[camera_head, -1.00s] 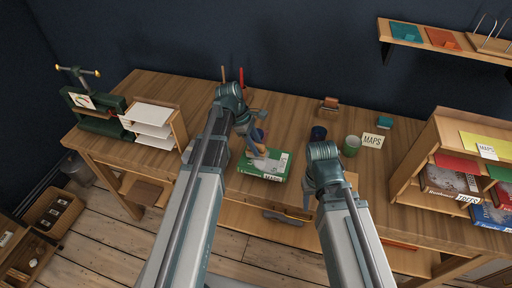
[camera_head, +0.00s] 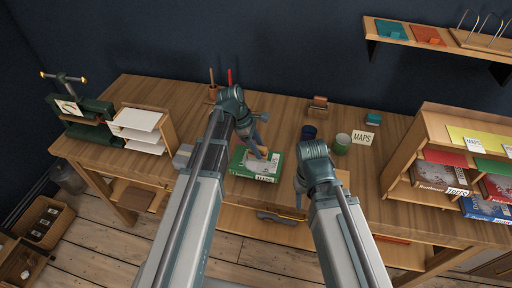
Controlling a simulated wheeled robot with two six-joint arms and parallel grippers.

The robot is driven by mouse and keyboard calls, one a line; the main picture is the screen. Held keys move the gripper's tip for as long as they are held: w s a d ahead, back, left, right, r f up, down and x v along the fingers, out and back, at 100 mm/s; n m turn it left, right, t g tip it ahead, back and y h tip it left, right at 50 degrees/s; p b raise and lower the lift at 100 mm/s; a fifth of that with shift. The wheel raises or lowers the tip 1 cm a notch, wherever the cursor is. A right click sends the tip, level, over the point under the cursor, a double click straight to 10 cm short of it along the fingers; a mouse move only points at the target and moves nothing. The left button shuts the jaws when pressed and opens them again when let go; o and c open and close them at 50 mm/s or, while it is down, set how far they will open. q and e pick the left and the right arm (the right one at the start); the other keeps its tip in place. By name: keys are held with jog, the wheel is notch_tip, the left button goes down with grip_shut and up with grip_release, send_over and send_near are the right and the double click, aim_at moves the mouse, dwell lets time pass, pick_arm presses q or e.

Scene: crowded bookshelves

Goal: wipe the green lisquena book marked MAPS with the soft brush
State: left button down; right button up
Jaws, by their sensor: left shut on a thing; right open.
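The green book (camera_head: 240,164) lies flat on the wooden workbench, with a white label marked MAPS on its front edge. My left gripper (camera_head: 263,149) is over the book's upper right part. It is shut on the soft brush (camera_head: 262,154), of which only a small pale tan part shows low at the book's cover. I cannot tell whether the brush touches the cover. My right gripper (camera_head: 308,200) is to the right of the book, mostly hidden behind its own arm, and open.
A dark blue cup (camera_head: 309,132) and a green cup (camera_head: 342,143) stand behind my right arm, beside a MAPS card (camera_head: 363,138). A bookshelf unit (camera_head: 401,160) stands at the right. A paper tray (camera_head: 160,127) and a press (camera_head: 88,112) are at the left.

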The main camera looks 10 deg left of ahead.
pick_arm(q)
jog(key=shift+s+d, duration=0.1)
jog(key=shift+d, duration=3.55)
notch_tip(320, 180, up, 6)
jog(key=p, duration=0.6)
notch_tip(320, 180, up, 3)
jog(key=p, duration=0.3)
